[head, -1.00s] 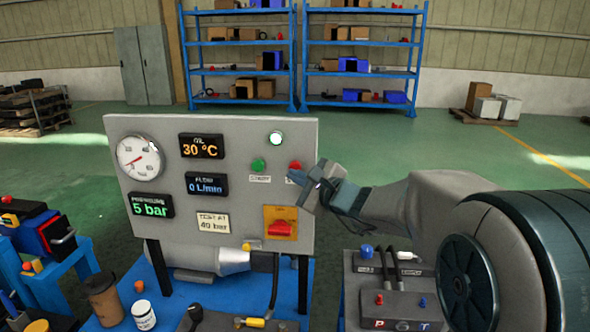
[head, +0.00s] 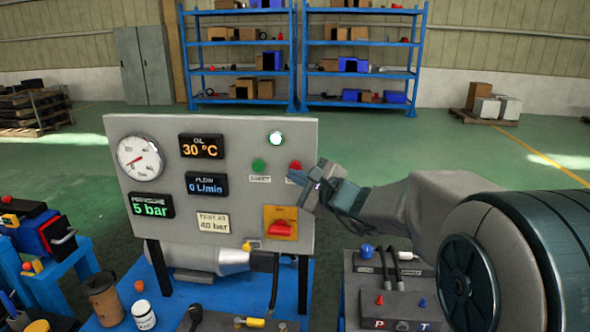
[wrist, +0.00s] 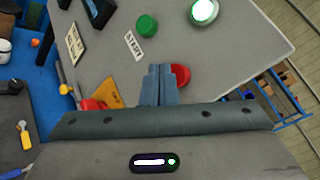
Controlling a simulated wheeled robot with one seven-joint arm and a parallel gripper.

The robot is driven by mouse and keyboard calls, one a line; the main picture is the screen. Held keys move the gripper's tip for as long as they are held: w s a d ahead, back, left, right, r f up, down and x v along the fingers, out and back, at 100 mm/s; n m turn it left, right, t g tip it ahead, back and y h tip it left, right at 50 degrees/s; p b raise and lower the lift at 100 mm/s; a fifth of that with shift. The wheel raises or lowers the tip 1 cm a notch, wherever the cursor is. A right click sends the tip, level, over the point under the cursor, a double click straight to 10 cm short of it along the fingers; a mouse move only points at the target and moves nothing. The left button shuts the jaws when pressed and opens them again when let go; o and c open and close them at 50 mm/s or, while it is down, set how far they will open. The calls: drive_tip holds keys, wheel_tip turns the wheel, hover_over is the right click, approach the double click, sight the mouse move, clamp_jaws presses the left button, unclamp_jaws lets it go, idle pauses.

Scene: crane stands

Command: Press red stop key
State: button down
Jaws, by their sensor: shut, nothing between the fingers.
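The red stop key (head: 295,166) is on the upright grey panel (head: 245,235), right of the green start key (head: 258,166). In the head view my gripper (head: 295,178) is at the panel's right side, just below the red key. Its fingers are shut with nothing between them. In the wrist view my gripper (wrist: 159,68) points at the panel, and the red key (wrist: 181,75) shows just right of the fingertips, partly hidden by them. I cannot tell whether the fingertips touch it. A white lamp (head: 276,138) above the keys is lit.
The panel also bears a dial gauge (head: 140,158), lit displays and a red rotary switch (head: 282,228) on an orange plate below the keys. A control box (head: 385,290) stands below my arm. A cup (head: 103,298) and a white jar (head: 143,315) stand at lower left.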

idle(0.7)
drive_tip(key=shift+w+d+b, duration=0.1)
drive_tip(key=shift+w+b, duration=0.25)
drive_tip(key=shift+w, duration=0.1)
drive_tip(key=shift+w+d, duration=0.1)
drive_tip(key=shift+w, duration=0.4)
idle(0.6)
drive_tip(key=shift+s+b, duration=0.15)
drive_tip(key=shift+b, duration=0.2)
drive_tip(key=shift+s+b, duration=0.5)
drive_tip(key=shift+s, duration=0.25)
drive_tip(key=shift+s+a+b, duration=0.2)
drive_tip(key=shift+s+b, duration=0.2)
drive_tip(key=shift+s, duration=0.4)
drive_tip(key=shift+s+a+b, duration=0.25)
drive_tip(key=shift+s+b, duration=0.15)
drive_tip(key=shift+s, duration=0.45)
drive_tip(key=shift+s+a+b, duration=0.2)
drive_tip(key=shift+s+b, duration=0.2)
drive_tip(key=shift+s, duration=0.4)
drive_tip(key=shift+s, duration=0.1)
